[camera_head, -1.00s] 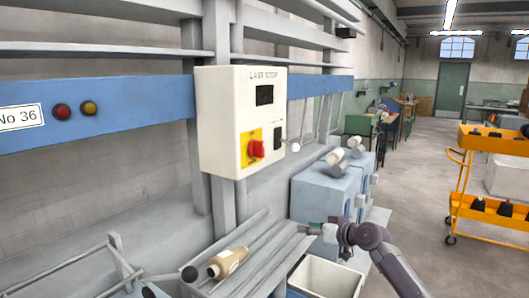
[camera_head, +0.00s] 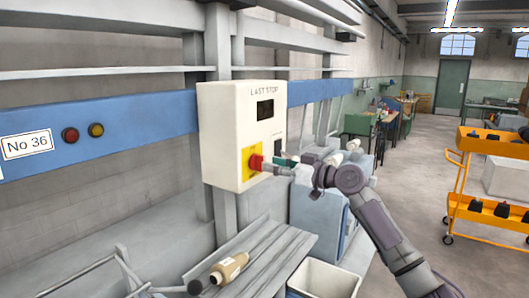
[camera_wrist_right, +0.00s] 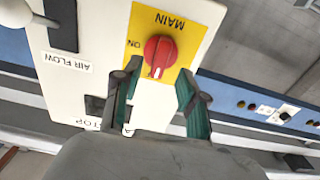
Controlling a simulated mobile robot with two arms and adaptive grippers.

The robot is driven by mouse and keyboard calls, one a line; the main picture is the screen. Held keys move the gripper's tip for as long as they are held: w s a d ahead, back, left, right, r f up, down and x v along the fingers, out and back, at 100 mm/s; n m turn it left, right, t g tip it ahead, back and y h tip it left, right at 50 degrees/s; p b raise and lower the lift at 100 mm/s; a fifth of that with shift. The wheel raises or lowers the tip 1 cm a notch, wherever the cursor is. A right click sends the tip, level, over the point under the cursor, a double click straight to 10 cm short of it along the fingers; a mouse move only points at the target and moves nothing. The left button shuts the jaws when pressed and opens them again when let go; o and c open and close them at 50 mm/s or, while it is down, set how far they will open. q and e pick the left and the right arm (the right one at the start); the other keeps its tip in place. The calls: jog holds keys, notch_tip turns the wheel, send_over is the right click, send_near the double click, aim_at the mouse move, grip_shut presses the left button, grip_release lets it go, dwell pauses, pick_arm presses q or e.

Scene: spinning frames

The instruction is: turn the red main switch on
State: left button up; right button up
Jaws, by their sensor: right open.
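The red main switch (camera_wrist_right: 160,52) is a round knob on a yellow plate (camera_wrist_right: 140,30) marked MAIN and ON in the right wrist view. A white line on the knob points toward the gripper side, not at the word ON. In the head view the red switch (camera_head: 256,162) sits on the front of a cream control box (camera_head: 222,115). My right gripper (camera_wrist_right: 155,88) is open, its two green-padded fingers pointing at the knob, one to each side and short of it. My left gripper is out of view.
A label AIR FLOW (camera_wrist_right: 70,62) and a lever with a pale ball (camera_wrist_right: 15,12) are beside the switch. A blue beam (camera_head: 120,125) runs behind the box. An orange trolley (camera_head: 490,190) stands right.

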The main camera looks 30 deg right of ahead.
aim_at(259, 163)
jog(key=p+x, duration=0.1)
jog(key=x, duration=0.2)
jog(key=shift+w+a+f, duration=0.1)
jog(key=shift+w+a, duration=0.05)
jog(key=shift+w, duration=0.15)
grip_shut()
